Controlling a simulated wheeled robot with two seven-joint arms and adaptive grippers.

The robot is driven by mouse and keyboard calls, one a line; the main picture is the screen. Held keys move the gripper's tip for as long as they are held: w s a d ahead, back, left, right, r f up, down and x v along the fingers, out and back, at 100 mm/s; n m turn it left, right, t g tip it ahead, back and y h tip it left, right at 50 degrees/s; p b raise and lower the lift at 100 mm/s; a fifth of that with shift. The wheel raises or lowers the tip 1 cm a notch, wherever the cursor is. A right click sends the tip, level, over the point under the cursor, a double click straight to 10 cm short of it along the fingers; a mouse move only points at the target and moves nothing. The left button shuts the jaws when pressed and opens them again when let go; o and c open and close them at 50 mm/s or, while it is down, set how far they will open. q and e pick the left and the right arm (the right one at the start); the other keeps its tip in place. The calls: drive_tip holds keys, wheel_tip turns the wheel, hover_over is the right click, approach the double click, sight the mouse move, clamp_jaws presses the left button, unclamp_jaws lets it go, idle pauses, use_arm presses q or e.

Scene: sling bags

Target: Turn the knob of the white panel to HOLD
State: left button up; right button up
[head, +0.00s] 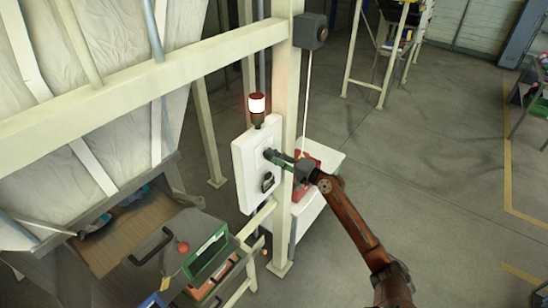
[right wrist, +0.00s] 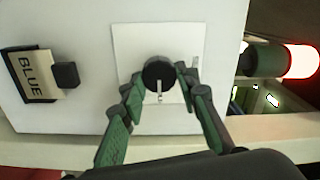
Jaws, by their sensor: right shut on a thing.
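The white panel (head: 250,180) is mounted on a cream post, and it fills much of the right wrist view (right wrist: 85,40). Its black round knob (right wrist: 159,74) sits on a pale square plate (right wrist: 190,45) and has a light pointer mark. My right gripper (head: 268,155) reaches the panel from the right. In the right wrist view its green fingers (right wrist: 158,88) stand on both sides of the knob, shut on it. I cannot read any HOLD label. A label reading BLUE (right wrist: 28,75) is beside a black block (right wrist: 66,75). My left gripper is not in view.
A lit lamp (head: 257,104) with a red cap stands on top of the panel. A cream post (head: 284,215) and beam (head: 190,55) are close by. A white cabinet (head: 318,200) with a red item stands behind.

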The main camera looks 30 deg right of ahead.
drive_tip(key=o, duration=1.2)
drive_tip(key=shift+d, duration=0.1)
drive_tip(key=shift+c, duration=0.2)
drive_tip(key=v, duration=1.2)
